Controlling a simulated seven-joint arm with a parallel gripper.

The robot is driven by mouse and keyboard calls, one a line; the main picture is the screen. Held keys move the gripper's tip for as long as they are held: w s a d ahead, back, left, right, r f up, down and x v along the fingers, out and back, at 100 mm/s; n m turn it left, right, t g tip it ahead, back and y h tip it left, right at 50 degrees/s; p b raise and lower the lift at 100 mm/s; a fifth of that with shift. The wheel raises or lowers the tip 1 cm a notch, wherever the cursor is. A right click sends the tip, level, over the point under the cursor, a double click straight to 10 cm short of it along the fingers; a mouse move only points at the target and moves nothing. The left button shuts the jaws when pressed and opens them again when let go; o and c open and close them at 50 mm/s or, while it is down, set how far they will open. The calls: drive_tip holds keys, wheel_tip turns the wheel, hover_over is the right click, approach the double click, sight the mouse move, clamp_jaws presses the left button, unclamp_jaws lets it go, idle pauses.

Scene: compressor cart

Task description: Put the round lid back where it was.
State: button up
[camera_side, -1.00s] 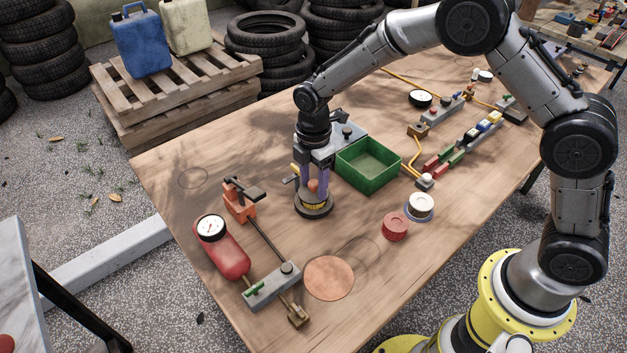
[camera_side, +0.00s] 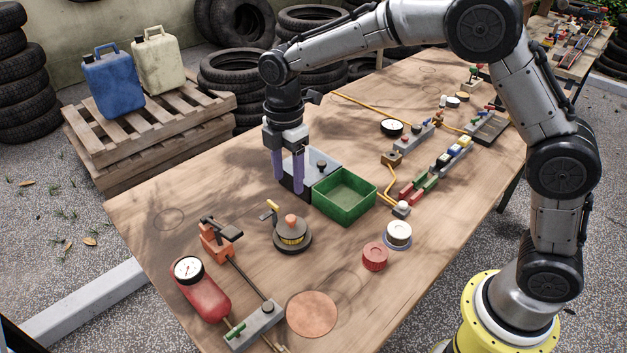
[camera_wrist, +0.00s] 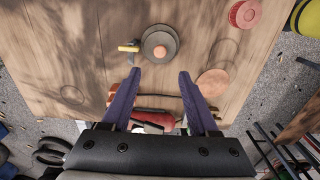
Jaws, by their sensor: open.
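A red round cap (camera_side: 375,257), a white-topped jar (camera_side: 398,234), a copper disc (camera_side: 312,315) and a red gauge tank (camera_side: 200,288) are nearer the front. Bare wood lies left of the base.

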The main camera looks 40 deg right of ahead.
drive_tip(key=s+d+r+m+t, duration=0.2)
drive_tip(key=s+d+r+m, duration=0.3)
drive_tip(key=s+r, duration=0.25)
drive_tip(key=s+d+r+m+t, duration=0.1)
drive_tip(key=s+d+m, duration=0.2)
drive_tip(key=s+m, duration=0.3)
drive_tip(key=s+d+m+t, duration=0.2)
drive_tip(key=s+d+m, duration=0.2)
drive_tip(key=s, duration=1.1)
drive_tip(key=m, duration=0.3)
drive_tip(key=shift+r+t, duration=0.3)
drive_tip(key=shift+r, duration=0.1)
